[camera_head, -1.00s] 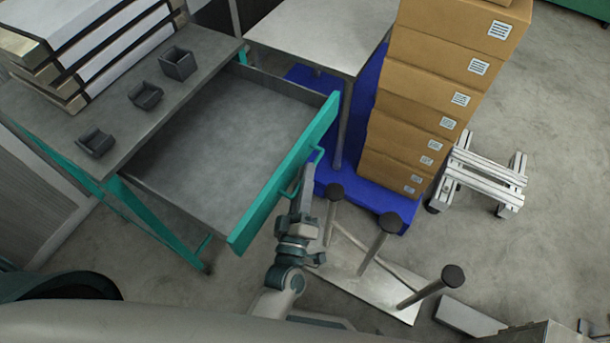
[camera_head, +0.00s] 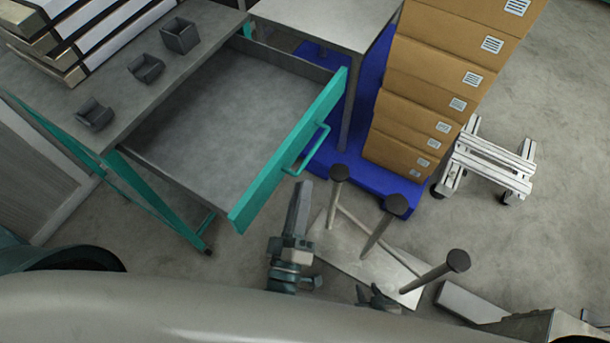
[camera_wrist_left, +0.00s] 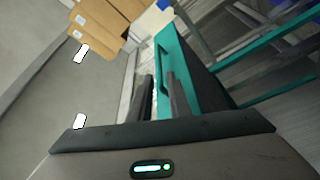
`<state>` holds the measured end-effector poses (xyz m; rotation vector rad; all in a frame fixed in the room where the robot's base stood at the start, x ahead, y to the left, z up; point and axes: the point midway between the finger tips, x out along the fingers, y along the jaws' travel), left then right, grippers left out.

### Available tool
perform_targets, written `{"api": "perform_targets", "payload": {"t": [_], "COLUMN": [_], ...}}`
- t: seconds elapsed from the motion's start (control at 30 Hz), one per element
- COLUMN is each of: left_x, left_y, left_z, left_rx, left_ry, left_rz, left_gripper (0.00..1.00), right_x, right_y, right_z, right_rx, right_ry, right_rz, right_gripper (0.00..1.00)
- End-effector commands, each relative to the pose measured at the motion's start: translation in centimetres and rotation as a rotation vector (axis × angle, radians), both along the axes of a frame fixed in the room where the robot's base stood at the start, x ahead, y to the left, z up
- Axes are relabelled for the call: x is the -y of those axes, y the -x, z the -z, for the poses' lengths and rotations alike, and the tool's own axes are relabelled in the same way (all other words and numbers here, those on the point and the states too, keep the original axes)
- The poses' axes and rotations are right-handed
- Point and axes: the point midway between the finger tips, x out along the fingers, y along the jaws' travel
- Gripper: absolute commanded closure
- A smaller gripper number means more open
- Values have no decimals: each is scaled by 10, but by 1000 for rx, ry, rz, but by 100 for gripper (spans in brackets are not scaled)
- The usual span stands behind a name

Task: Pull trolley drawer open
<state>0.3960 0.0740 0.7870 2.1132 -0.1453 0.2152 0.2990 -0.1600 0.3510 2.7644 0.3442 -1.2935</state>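The trolley drawer (camera_head: 288,155) has a teal front and a grey, empty tray, and it is pulled well out from under the grey top. Its teal bar handle (camera_head: 314,149) is fully visible and free. My left gripper (camera_head: 304,185) is just in front of the handle, apart from it. In the left wrist view its two dark fingers (camera_wrist_left: 160,76) are apart with nothing held. The teal drawer front (camera_wrist_left: 185,65) and the handle (camera_wrist_left: 162,68) lie beyond them. Part of my right gripper (camera_head: 378,297) shows low in the head view, too small to tell its state.
Three small dark holders (camera_head: 146,68) and stacked cases (camera_head: 85,35) stand on the trolley top (camera_head: 205,50). Stacked cardboard boxes (camera_head: 425,95) stand on a blue base (camera_head: 345,170) behind. An overturned stool (camera_head: 365,255) with upright legs lies right of my left gripper.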

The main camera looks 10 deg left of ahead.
Motion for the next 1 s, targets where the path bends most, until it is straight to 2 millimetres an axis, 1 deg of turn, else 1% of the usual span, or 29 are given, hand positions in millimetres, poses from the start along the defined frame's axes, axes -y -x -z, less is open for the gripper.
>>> {"api": "perform_targets", "payload": {"t": [0.03, 0.1, 0.2, 0.3, 0.87, 1.0], "left_x": [0, 0, -1, -1, 0, 1], "left_y": [8, 15, 22, 25, 25, 24], "left_z": [4, 5, 5, 5, 5, 12], "left_rx": [-1, -1, 0, 1, 1, -12], "left_ry": [0, 0, 1, 1, 1, -17], "left_rz": [0, -1, -1, -1, -1, 8], "left_gripper": [83, 83, 83, 83, 83, 83], "right_x": [0, 3, 6, 7, 9, 9], "right_y": [-1, 1, 2, 3, 4, 4], "right_z": [2, 5, 7, 8, 8, 8], "right_rx": [1, -18, -33, -41, -43, -44], "right_ry": [1, 7, 12, 15, 17, 17], "right_rz": [1, 3, 5, 6, 7, 7], "right_gripper": [69, 69, 69, 69, 69, 69]}}
